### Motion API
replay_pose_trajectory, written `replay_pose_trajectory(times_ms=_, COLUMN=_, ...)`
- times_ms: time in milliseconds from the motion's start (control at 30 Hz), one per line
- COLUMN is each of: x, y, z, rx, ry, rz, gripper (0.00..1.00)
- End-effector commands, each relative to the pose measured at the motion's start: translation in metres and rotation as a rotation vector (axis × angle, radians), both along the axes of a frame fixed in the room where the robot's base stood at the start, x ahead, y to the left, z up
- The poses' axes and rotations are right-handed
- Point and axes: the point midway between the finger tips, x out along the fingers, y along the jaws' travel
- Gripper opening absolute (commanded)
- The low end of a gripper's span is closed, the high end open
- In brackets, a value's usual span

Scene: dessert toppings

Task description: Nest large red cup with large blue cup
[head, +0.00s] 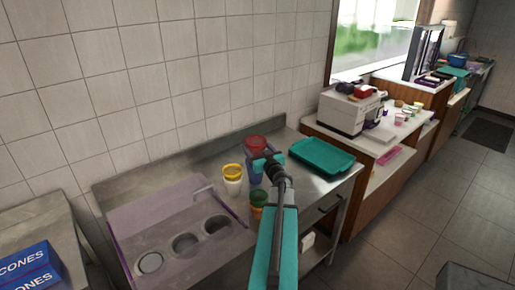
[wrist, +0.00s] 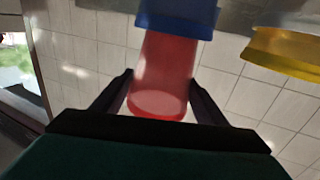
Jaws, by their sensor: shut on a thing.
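In the wrist view, which looks upside down, the red cup (wrist: 163,75) is between my two fingers (wrist: 160,98). My gripper is shut on it. The blue cup (wrist: 176,20) overlaps the red cup's far end. The red cup seems to be partly inside the blue one, but how deep is hidden.
A white cup with a yellow cup on top (head: 233,171) stands left of the blue cup. The yellow cup also shows in the wrist view (wrist: 285,52). A teal tray (head: 320,157) lies to the right.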

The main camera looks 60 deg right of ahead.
Motion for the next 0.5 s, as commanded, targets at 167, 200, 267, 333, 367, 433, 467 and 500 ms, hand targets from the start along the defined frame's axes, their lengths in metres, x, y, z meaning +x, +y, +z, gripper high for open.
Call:
replay_pose_trajectory(times_ms=167, x=0.0, y=0.0, z=-0.01, rx=0.0, ry=0.0, rz=0.0, gripper=0.45)
replay_pose_trajectory(times_ms=200, x=0.0, y=0.0, z=-0.012, rx=0.0, ry=0.0, rz=0.0, gripper=0.45)
replay_pose_trajectory(times_ms=267, x=0.0, y=0.0, z=-0.014, rx=0.0, ry=0.0, rz=0.0, gripper=0.45)
replay_pose_trajectory(times_ms=333, x=0.001, y=0.0, z=-0.017, rx=-0.001, ry=-0.001, rz=0.001, gripper=0.45)
replay_pose_trajectory(times_ms=367, x=0.001, y=0.0, z=-0.018, rx=-0.001, ry=-0.001, rz=0.001, gripper=0.45)
replay_pose_trajectory(times_ms=433, x=0.001, y=0.0, z=-0.021, rx=0.0, ry=-0.001, rz=0.001, gripper=0.45)
replay_pose_trajectory(times_ms=467, x=0.001, y=0.0, z=-0.023, rx=0.0, ry=-0.001, rz=0.001, gripper=0.45)
replay_pose_trajectory(times_ms=500, x=0.001, y=0.001, z=-0.024, rx=0.0, ry=-0.001, rz=0.001, gripper=0.45)
